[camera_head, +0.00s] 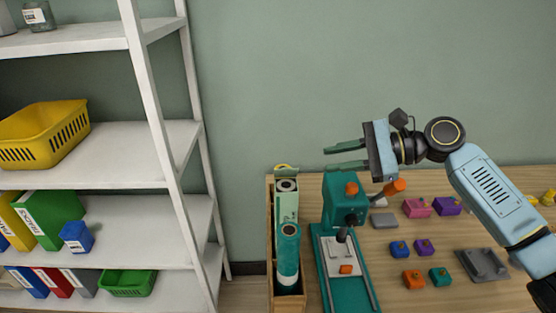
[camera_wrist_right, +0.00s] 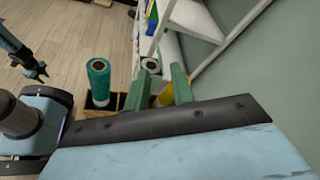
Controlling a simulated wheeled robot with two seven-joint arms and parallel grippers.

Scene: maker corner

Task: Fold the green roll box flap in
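The green roll box (camera_head: 287,207) stands upright in a wooden crate (camera_head: 271,235), a roll end (camera_head: 287,185) showing at its open top. Its flap (camera_head: 286,169) appears to stand up at the back edge. My right gripper (camera_head: 326,165) is open and empty, to the right of the flap and apart from it in the head view. In the right wrist view its green fingers (camera_wrist_right: 159,88) point toward the roll end (camera_wrist_right: 150,65); a yellow patch between them is unclear. What looks like my left gripper (camera_wrist_right: 38,72) is small at the upper left there, too small to read.
A teal roll (camera_head: 288,256) stands in front of the box in the crate. A teal press (camera_head: 343,204) with an orange-tipped lever (camera_head: 394,187) is close on the right. Small coloured blocks (camera_head: 417,208) lie on the table. White shelving (camera_head: 165,155) stands left.

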